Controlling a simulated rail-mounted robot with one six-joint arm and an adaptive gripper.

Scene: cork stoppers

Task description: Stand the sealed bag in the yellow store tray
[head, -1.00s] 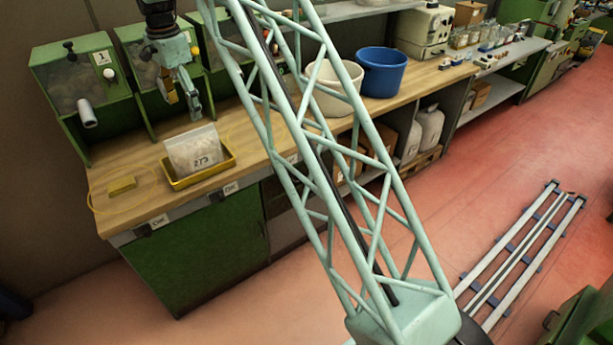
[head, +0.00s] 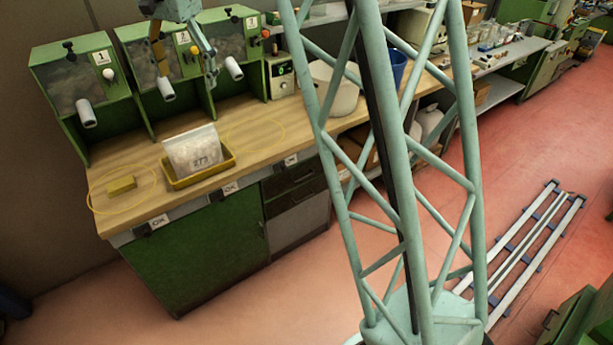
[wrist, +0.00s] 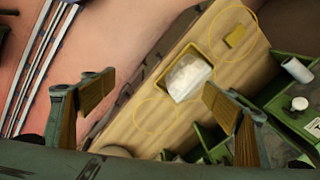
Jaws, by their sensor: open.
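The sealed bag (head: 194,151), clear with pale contents and a label reading 273, stands in the yellow store tray (head: 224,168) on the wooden bench, leaning a little. In the wrist view the bag (wrist: 188,78) sits within the yellow tray (wrist: 163,84). My gripper (head: 187,80) is open and empty, above and behind the bag, in front of the green dispensers. In the wrist view its two fingers (wrist: 150,105) are spread wide, with the bag apart from them in the distance. The bag's lower part is hidden by the tray wall.
Green dispensers (head: 77,86) with white spouts line the back of the bench. A yellow block (head: 121,185) lies in a thin yellow ring to the left of the tray. A white bucket (head: 342,92) and a blue bucket (head: 398,68) stand farther right. Bench right of the tray is clear.

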